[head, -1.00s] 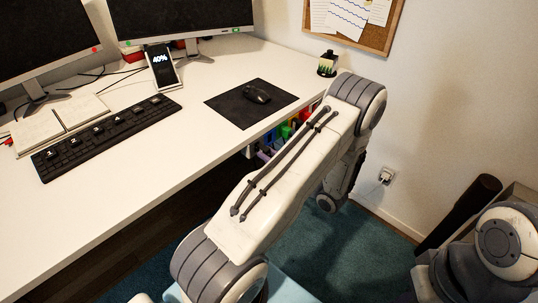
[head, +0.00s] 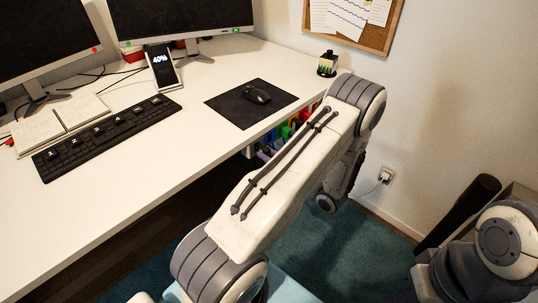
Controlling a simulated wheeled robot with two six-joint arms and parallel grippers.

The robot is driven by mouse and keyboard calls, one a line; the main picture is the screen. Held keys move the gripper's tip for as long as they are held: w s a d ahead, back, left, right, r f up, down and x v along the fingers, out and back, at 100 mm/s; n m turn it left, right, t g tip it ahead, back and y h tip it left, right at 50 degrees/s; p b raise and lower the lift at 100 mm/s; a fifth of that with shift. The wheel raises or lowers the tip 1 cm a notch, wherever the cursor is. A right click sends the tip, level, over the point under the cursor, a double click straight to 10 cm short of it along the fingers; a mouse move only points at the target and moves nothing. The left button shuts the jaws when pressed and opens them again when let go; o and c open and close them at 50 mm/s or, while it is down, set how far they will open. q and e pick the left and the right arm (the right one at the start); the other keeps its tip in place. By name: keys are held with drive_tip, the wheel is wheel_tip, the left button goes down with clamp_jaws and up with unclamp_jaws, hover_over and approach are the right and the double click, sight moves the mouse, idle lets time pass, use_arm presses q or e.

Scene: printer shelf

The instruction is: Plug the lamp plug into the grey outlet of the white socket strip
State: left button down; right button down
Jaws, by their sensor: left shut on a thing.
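My left arm reaches across the middle of the head view, with its elbow high at the right and its forearm bent down beside the desk edge. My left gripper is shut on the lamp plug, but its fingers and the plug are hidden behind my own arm. Under the desk edge, a row of coloured pieces (head: 286,132) shows partly behind my arm, with white beside it. This may be part of the socket strip. The grey outlet cannot be made out. My right gripper is out of view; only part of my right arm shows at the lower right.
The white desk (head: 150,160) holds a keyboard (head: 105,135), a phone (head: 161,67), an open notebook (head: 60,115) and a mouse (head: 257,95) on a black mat (head: 240,112). A wall socket (head: 386,176) with a plug and cord is at the right. Carpet (head: 320,255) is clear below.

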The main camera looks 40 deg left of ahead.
use_arm(q)
drive_tip(key=shift+a, duration=0.75)
drive_tip(key=c, duration=0.6)
unclamp_jaws()
drive_tip(key=d, duration=1)
drive_tip(key=shift+s+d, duration=0.3)
drive_tip(key=shift+s, duration=0.05)
